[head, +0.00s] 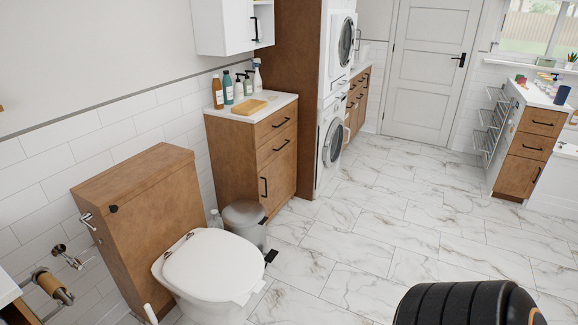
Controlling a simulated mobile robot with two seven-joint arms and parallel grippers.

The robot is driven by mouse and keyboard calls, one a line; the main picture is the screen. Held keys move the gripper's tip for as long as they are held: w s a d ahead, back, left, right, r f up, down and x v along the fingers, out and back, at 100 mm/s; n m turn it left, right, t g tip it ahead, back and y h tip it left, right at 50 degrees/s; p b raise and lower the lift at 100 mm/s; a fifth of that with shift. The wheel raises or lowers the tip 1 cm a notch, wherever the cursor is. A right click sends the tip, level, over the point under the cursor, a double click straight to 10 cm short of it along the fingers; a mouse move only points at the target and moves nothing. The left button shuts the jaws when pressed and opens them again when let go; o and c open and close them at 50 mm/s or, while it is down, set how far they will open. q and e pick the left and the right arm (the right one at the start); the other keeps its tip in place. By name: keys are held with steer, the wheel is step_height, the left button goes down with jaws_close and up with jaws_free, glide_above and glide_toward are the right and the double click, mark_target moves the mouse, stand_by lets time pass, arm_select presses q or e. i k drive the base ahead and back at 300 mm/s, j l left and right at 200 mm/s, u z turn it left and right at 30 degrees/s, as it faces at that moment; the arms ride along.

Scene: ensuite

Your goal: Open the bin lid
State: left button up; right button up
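The bin (254,234) is a small grey round bin on the floor between the toilet and the wooden cabinet. Its grey lid (243,212) looks shut, lying level across the top. A black pedal (271,255) shows low at the bin's front, just right of the toilet seat. The toilet hides the bin's lower left side. Neither of my grippers is in view. A black ridged part at the bottom right seems to be a link of my own arm.
The toilet (212,264) stands directly in front of the bin, its white lid down. The wooden cabinet (228,150) with bottles on top stands behind it. A washing machine (330,142) is farther back. Marble floor (370,225) is clear to the bin's right.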

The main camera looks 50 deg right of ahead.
mark_target(240, 214)
steer(key=z, duration=1.4)
steer(key=i+l+u, duration=0.1)
steer(key=u, duration=0.25)
steer(key=i+l+u, duration=0.15)
steer(key=u, duration=0.2)
steer(key=i+l+u, duration=0.2)
steer(key=u, duration=0.15)
steer(key=i+l+u, duration=0.1)
steer(key=l, duration=0.2)
steer(key=i+l+u, duration=0.25)
steer(key=l, duration=0.3)
steer(key=i+l, duration=0.1)
steer(key=l, duration=0.2)
steer(key=i+l, duration=0.1)
steer(key=l, duration=0.2)
steer(key=i+l+u, duration=0.1)
steer(key=l, duration=0.25)
